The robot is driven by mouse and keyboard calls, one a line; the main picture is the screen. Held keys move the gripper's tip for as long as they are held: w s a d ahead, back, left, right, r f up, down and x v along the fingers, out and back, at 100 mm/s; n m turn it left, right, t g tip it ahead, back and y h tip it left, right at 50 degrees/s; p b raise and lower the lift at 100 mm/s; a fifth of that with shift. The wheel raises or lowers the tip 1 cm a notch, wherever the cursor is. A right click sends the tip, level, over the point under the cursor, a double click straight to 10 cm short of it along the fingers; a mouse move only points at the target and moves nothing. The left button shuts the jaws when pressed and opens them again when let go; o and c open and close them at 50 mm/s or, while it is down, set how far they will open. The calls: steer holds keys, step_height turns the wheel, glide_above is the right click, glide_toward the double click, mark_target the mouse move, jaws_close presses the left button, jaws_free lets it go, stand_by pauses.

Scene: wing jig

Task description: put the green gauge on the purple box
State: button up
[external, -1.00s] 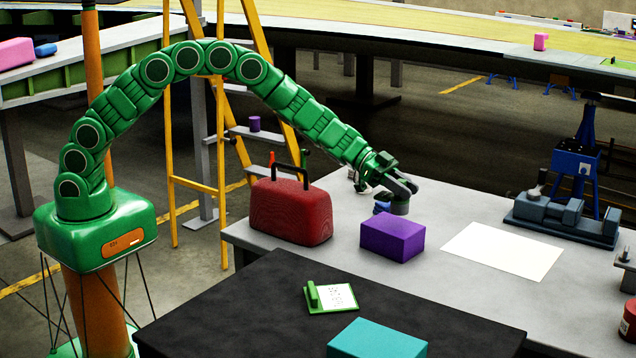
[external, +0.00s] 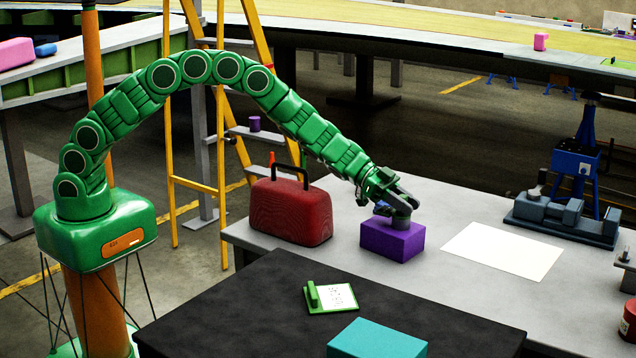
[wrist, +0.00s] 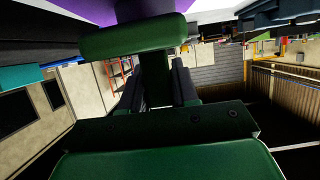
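The purple box (external: 392,242) stands on the light grey table, right of the red toolbox. The fingertips themselves are partly hidden.
The red toolbox (external: 291,211) with a raised handle stands left of the box. A white sheet (external: 503,250) lies to the right, with a grey vise (external: 565,218) beyond it. A blue thing (external: 381,209) is mostly hidden behind the gripper. A black table (external: 250,310) is in front.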

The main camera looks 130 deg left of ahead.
steer(key=o, duration=0.4)
steer(key=shift+r, duration=0.15)
steer(key=shift+v, duration=6)
